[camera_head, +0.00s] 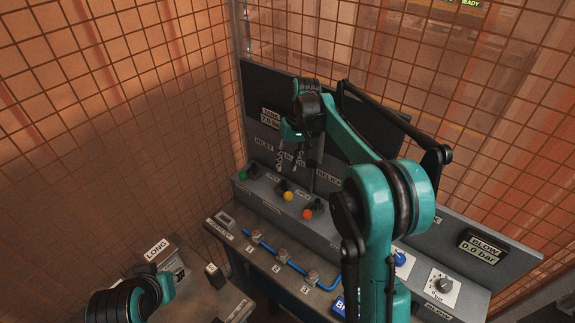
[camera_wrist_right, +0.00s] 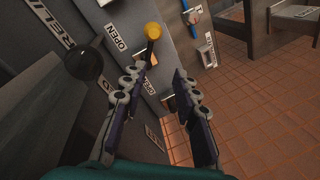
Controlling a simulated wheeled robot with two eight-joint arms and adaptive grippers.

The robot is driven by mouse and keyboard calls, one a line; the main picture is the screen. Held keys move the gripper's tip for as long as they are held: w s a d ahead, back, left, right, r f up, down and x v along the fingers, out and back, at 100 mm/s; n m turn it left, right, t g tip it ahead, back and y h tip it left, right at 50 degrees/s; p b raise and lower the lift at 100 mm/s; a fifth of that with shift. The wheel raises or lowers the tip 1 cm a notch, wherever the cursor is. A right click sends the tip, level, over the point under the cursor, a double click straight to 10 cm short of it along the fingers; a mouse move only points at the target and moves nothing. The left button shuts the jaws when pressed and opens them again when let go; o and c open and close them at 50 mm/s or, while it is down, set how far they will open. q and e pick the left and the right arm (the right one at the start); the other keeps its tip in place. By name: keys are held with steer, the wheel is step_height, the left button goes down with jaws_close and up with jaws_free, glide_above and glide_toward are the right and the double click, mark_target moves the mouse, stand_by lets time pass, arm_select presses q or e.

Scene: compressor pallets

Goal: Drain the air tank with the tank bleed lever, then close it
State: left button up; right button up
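My right gripper (camera_head: 290,160) points down in front of the upright panel, above the shelf of levers. In the right wrist view its two fingers (camera_wrist_right: 156,88) are apart with nothing between them. A yellow-knobbed lever (camera_head: 288,196) is below it; its knob (camera_wrist_right: 153,31) is beyond the fingers in the wrist view. A green knob (camera_head: 243,175) and an orange knob (camera_head: 307,213) stand on the same shelf. A black knob (camera_wrist_right: 85,64) is close to the left finger, by the RELIEF label. I cannot tell which is the tank bleed lever. The tank gauge (camera_head: 271,118) seems to read 7.8 bar.
A blue hose (camera_head: 268,249) runs along numbered fittings on the lower ledge. A BLOW display (camera_head: 482,247) reads 0.0 bar, with a dial (camera_head: 441,286) below it. A box labelled LONG (camera_head: 170,262) is at lower left, near my left arm. Mesh fencing surrounds the bench.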

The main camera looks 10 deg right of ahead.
mark_target(286, 191)
jaws_close()
steer(key=a+f+n, duration=0.1)
steer(key=f+n, duration=0.2)
steer(key=a+f+n+t, duration=0.1)
steer(key=a+f+n, duration=0.1)
steer(key=f+n, duration=0.1)
steer(key=a+f+n+t+y, duration=0.1)
steer(key=a+f+n, duration=0.1)
steer(key=n, duration=0.3)
steer(key=shift+w+a+f, duration=0.25)
steer(key=shift+w+f, duration=0.05)
steer(key=shift+f, duration=0.3)
steer(key=s+d, duration=0.2)
steer(key=d, duration=0.1)
steer(key=shift+f, duration=0.15)
steer(key=shift+s+d, duration=0.1)
steer(key=shift+d, duration=0.05)
